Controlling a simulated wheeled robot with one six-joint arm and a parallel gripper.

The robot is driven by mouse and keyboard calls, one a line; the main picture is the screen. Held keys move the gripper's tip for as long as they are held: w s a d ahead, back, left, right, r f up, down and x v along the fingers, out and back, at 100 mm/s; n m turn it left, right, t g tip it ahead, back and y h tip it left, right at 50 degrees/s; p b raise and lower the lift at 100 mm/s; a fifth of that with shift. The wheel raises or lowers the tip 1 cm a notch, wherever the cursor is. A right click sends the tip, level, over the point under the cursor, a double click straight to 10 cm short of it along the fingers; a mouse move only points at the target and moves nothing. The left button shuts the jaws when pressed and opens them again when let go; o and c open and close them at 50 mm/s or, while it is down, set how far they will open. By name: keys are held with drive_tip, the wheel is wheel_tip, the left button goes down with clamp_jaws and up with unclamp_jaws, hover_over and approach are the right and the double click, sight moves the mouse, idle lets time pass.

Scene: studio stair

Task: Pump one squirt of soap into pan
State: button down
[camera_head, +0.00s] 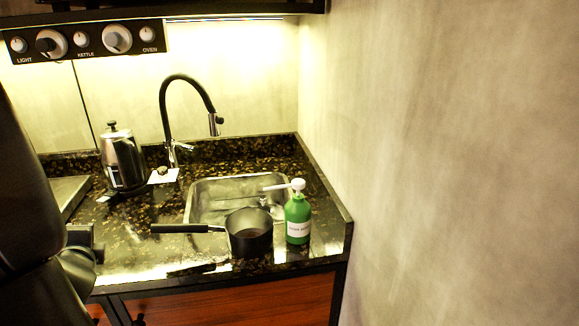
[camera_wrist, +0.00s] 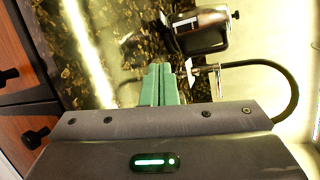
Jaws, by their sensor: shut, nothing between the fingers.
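A green soap bottle (camera_head: 298,222) with a white label and white pump head stands upright on the counter at the sink's front right corner. Its spout points left. The dark pan (camera_head: 250,234) stands just left of the bottle, at the sink's front edge, with its handle pointing left. In the wrist view, my gripper (camera_wrist: 163,84) shows green fingers pressed together, shut and empty, over the counter. The pan and bottle do not show in that view. In the head view my dark arm is at the far left, well left of the pan and bottle; my fingertips cannot be made out there.
A steel kettle (camera_head: 123,158) stands at the back left; it also shows in the wrist view (camera_wrist: 200,32). A black faucet (camera_head: 187,105) arches behind the steel sink (camera_head: 205,207). A plain wall (camera_head: 450,150) closes the right side. Drawers line the counter's front.

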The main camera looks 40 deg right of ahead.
drive_tip(key=a+r+n+g+y+p, duration=0.45)
drive_tip(key=a+r+y, duration=0.2)
drive_tip(key=a, duration=0.55)
drive_tip(key=a+r+n+g+y+p, duration=0.4)
drive_tip(key=a+r, duration=0.3)
drive_tip(key=a, duration=0.6)
drive_tip(key=s+a+r+n+g+y+p, duration=0.1)
drive_tip(key=s+a+r+n+g+p, duration=0.2)
drive_tip(key=s, duration=0.3)
drive_tip(key=shift+a+r+n+g+y, duration=0.4)
drive_tip(key=shift+a+r+n, duration=0.3)
drive_tip(key=shift+a, duration=0.2)
drive_tip(key=shift+w+d, duration=0.1)
drive_tip(key=shift+d, duration=0.05)
